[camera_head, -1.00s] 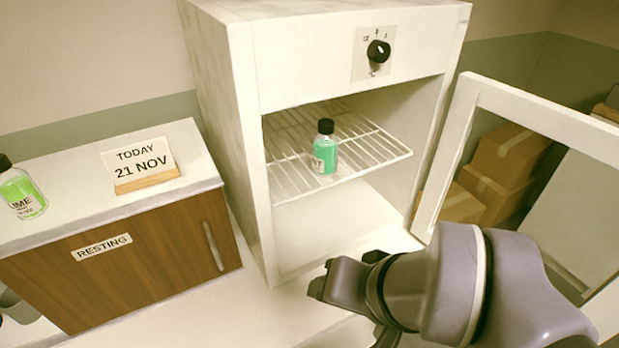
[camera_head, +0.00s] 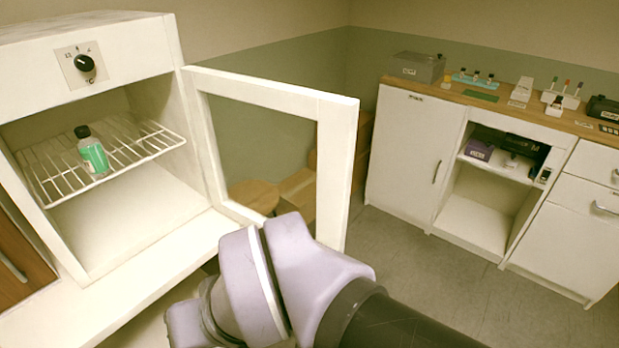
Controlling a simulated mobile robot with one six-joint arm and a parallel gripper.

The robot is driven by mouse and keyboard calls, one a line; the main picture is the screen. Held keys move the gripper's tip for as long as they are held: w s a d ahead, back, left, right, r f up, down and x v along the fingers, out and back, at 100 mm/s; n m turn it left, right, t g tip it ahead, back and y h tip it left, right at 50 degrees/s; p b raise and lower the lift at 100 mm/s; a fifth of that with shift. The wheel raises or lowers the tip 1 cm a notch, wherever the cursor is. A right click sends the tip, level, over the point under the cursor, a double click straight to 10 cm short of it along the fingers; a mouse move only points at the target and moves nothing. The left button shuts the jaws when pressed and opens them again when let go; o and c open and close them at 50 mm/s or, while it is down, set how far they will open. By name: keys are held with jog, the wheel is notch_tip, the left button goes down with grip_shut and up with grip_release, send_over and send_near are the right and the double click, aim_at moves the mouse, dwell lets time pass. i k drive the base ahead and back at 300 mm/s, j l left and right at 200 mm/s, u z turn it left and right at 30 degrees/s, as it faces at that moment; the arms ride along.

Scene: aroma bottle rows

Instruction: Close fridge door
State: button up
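The white fridge (camera_head: 135,43) stands at the left with its front open. Its white-framed glass door (camera_head: 338,165) is hinged on the fridge's right side and stands wide open, swung out to the right. A small green bottle (camera_head: 95,156) with a black cap stands upright on the wire shelf (camera_head: 150,140) inside.
The fridge stands on a white counter (camera_head: 150,275). A wooden-fronted cabinet (camera_head: 18,255) is at the left edge. Cardboard boxes (camera_head: 300,185) show behind the door glass. A white cabinet (camera_head: 405,150) with a wooden top stands at the right. Grey floor (camera_head: 410,270) lies clear between.

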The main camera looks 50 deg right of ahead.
aim_at(337, 115)
jog(key=l+u, duration=0.15)
jog(key=l, duration=0.3)
jog(key=k+l+u, duration=0.15)
jog(key=l, duration=0.3)
jog(key=l+u, duration=0.15)
jog(key=l, duration=0.25)
jog(key=k+l+u, duration=0.15)
jog(key=l, duration=0.3)
jog(key=k+l+u, duration=0.2)
jog(key=l, duration=0.2)
jog(key=k+l+u, duration=0.15)
jog(key=l, duration=0.25)
jog(key=k+l+u, duration=0.15)
jog(key=l, duration=0.25)
jog(key=l+u, duration=0.2)
jog(key=j, duration=0.1)
